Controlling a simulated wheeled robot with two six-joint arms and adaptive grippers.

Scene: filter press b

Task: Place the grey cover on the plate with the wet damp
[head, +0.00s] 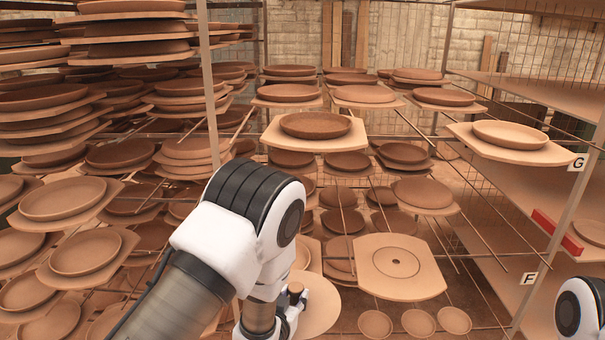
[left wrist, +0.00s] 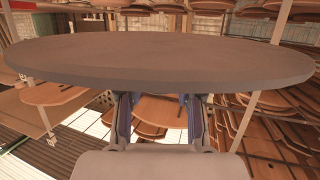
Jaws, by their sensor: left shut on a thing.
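My left gripper (head: 291,302) is low in the middle of the head view, partly hidden by my own wrist. It is shut on the cover, a broad flat disc (head: 320,306) that looks pale tan there. In the left wrist view the cover (left wrist: 160,60) looks grey-brown, spans nearly the whole width and is close to level. A dark brown plate (head: 315,125) sits on a pale board at the middle front of the rack. Several other plates are also dark, so I cannot tell which is the damp one. My right gripper is not in view.
Wire racks hold many plates on boards, with stacks at the left (head: 40,100). A pale plate (head: 510,134) lies by label G (head: 578,163). A board with a round centre mark (head: 396,262) is right of my gripper. A red block (head: 557,232) and rack post stand at right.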

